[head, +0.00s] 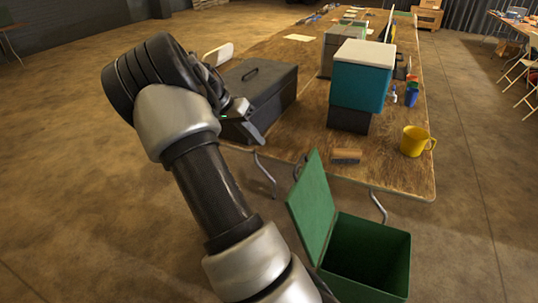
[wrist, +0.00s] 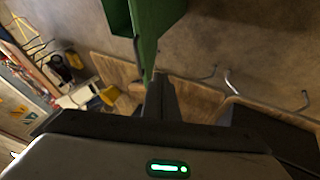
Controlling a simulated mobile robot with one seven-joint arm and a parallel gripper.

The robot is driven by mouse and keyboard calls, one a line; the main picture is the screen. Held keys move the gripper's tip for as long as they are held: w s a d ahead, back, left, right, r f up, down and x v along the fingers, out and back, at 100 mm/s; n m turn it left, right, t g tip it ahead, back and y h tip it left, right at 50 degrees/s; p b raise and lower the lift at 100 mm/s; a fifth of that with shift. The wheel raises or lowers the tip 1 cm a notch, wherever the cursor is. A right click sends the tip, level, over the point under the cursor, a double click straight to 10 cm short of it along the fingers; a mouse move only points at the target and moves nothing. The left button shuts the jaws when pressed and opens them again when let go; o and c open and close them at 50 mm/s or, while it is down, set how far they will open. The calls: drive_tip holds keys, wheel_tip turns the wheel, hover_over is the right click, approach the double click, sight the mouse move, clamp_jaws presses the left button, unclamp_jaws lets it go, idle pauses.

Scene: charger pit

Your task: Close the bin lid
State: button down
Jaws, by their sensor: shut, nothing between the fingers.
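The green bin (head: 398,268) stands on the floor at the lower right of the head view, in front of the table. Its lid (head: 314,205) is open and stands steeply up at the bin's left side, and the dark inside of the bin shows. The lid also shows at the top of the wrist view (wrist: 158,25), edge-on, just beyond the fingertips. My gripper (wrist: 160,85) is shut and empty. In the head view my gripper (head: 252,136) is partly hidden, up and left of the lid, with a gap visible between them.
A wooden table (head: 300,143) stands behind the bin. It carries a dark grey box (head: 268,85), a teal box with a white top (head: 360,85), a brown brush or block (head: 346,156) and a yellow mug (head: 413,142). The floor right of the bin is clear.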

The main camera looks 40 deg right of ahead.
drive_tip(key=s+d+f+h+b, duration=0.1)
drive_tip(key=s+d+f, duration=0.4)
drive_tip(key=d+f, duration=0.4)
drive_tip(key=shift+s+d, duration=0.15)
idle(0.4)
